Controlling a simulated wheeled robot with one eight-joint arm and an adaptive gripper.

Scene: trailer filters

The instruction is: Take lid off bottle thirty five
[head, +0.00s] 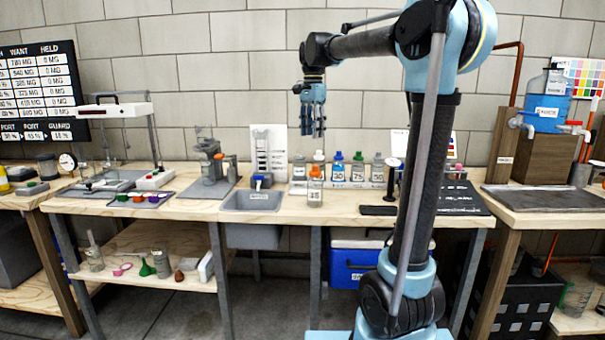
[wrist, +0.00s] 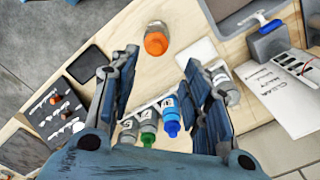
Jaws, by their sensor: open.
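My gripper (head: 314,132) hangs open and empty above the bench, fingers down. In the wrist view its fingers (wrist: 160,62) are spread wide. Several capped bottles stand in a row at the back of the bench. A blue-capped bottle (head: 338,171) and a green-capped bottle (head: 357,172) carry large number labels too blurred to read surely. A clear bottle with an orange lid (head: 315,173) stands alone in front of the row.
A grey sink (head: 252,200) is left of the lone bottle. A white instruction sheet (head: 269,142) stands behind it. A dark pad (head: 378,210) lies to the right on the bench. A small white pad (wrist: 197,52) lies near the lone bottle.

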